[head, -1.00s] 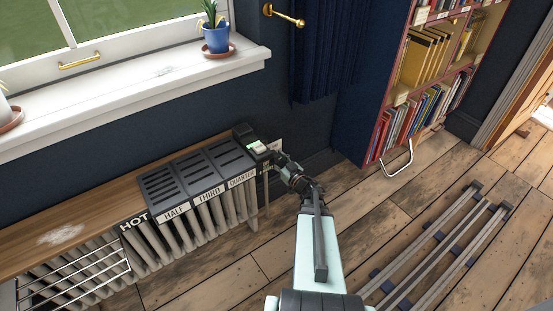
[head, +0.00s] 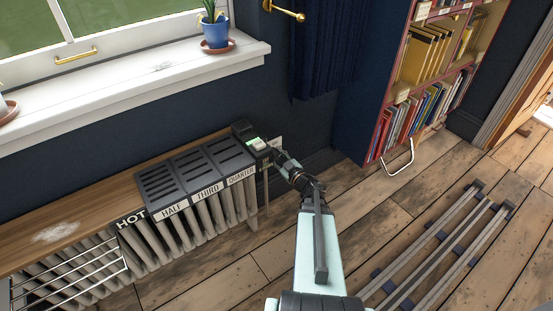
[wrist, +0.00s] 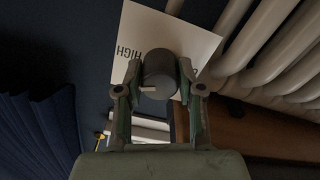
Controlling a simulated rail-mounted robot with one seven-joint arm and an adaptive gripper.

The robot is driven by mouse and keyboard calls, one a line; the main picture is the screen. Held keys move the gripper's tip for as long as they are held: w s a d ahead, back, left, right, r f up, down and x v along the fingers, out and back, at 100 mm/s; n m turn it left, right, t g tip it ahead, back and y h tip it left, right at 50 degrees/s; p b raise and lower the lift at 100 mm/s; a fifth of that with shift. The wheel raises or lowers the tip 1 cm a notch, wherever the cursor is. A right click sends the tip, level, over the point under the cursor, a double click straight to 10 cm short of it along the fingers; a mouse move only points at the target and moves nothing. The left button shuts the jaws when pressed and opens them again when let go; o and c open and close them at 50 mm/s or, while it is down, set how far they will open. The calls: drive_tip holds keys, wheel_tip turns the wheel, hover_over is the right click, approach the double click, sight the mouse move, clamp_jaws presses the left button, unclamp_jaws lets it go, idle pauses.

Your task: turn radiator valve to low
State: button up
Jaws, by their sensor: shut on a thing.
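The dark round radiator valve knob (wrist: 158,68) sits between the fingers of my gripper (wrist: 163,78) in the wrist view. The gripper is shut on the knob, one finger on each side. A light pointer mark shows at the knob's lower left. In the head view my gripper (head: 278,157) reaches the right end of the radiator (head: 210,212), and the knob itself is hard to make out there.
A small device (head: 256,142) with a green light stands close to my gripper. A bookshelf (head: 400,95) and curtain (head: 320,50) are at the right.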

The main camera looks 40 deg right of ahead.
sight(276, 152)
drive_tip(key=n+b, duration=0.3)
drive_tip(key=n, duration=0.1)
drive_tip(key=shift+f+n, duration=0.15)
drive_tip(key=shift+n, duration=0.15)
drive_tip(key=n+b, duration=0.3)
drive_tip(key=n, duration=0.2)
drive_tip(key=shift+n+b, duration=0.3)
drive_tip(key=shift+b, duration=0.05)
drive_tip(key=n+b, duration=0.3)
drive_tip(key=n, duration=0.1)
drive_tip(key=n+b, duration=0.3)
drive_tip(key=n, duration=0.2)
drive_tip(key=shift+b, duration=0.3)
drive_tip(key=shift+w+r, duration=0.1)
drive_tip(key=shift+r, duration=0.1)
drive_tip(key=o, duration=1.1)
drive_tip(key=shift+o, duration=0.2)
drive_tip(key=shift+r, duration=5)
